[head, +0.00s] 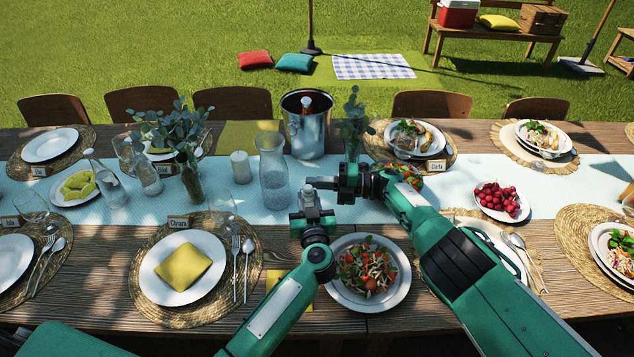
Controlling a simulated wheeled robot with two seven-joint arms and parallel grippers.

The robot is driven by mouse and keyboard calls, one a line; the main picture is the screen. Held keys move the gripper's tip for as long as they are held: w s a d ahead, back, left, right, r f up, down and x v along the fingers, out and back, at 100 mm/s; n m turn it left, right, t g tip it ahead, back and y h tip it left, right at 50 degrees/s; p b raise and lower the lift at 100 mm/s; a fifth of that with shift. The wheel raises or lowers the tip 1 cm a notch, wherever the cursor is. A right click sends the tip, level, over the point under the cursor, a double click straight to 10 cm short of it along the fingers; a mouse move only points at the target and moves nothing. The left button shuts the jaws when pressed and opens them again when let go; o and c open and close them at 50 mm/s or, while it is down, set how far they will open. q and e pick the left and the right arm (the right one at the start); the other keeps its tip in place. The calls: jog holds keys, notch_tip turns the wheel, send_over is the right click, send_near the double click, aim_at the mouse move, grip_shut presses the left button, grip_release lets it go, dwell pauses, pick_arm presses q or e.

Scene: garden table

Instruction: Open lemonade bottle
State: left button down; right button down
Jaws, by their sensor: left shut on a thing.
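A small clear bottle (309,200) stands upright at the front edge of the table runner, mostly hidden by my grippers. My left gripper (311,215) is shut around its lower part from the near side. My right gripper (322,183) reaches in from the right, its fingertips pointing left beside the bottle's top. Whether those fingers touch the cap or are open is too small to tell. The lemonade inside cannot be made out.
A glass carafe (273,178), a white candle (241,167) and a metal ice bucket (308,128) stand behind and left. A salad plate (341,294) is close in front. More bottles (106,182) stand at the left. A cherry plate (496,213) is at the right.

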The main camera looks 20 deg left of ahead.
pick_arm(q)
jog(key=c, duration=1.1)
grip_release()
jog(key=shift+o, duration=0.2)
jog(key=b+v, duration=0.1)
jog(key=v, duration=1.2)
jog(key=shift+s+d, duration=0.15)
jog(key=shift+s, duration=0.2)
